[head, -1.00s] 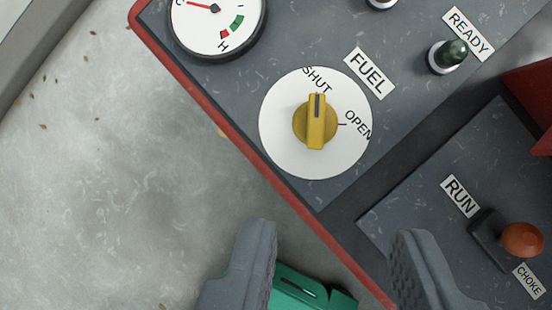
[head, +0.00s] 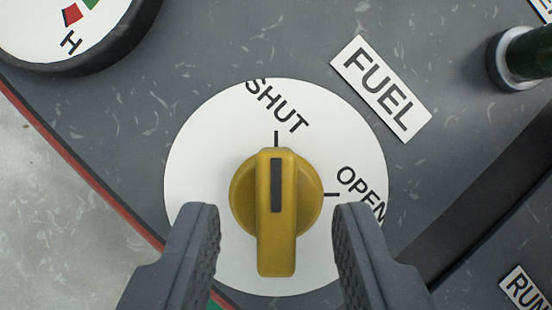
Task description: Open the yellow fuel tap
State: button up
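The yellow fuel tap (head: 276,225) sits in the middle of a white round dial plate (head: 195,160). Its dark pointer mark lines up with the tick at the word SHUT (head: 277,106). The word OPEN (head: 362,193) and its tick are to the right of the tap. My gripper (head: 276,222) is open, with one finger on each side of the tap's handle. Clear gaps show between both fingers and the tap. The lower part of the dial is partly hidden by the fingers.
A FUEL label (head: 381,88) is at the upper right of the dial. A round gauge (head: 70,35) is at the upper left, and a dark green lamp (head: 525,52) at the upper right. The red panel edge (head: 80,178) runs down the left. A RUN label (head: 527,293) shows at the lower right.

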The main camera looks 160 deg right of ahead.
jog(key=shift+w+a+f, duration=0.1)
jog(key=shift+w+f, duration=0.15)
jog(key=shift+f, duration=0.4)
grip_shut()
jog(key=shift+d, duration=0.25)
jog(key=shift+a, duration=0.15)
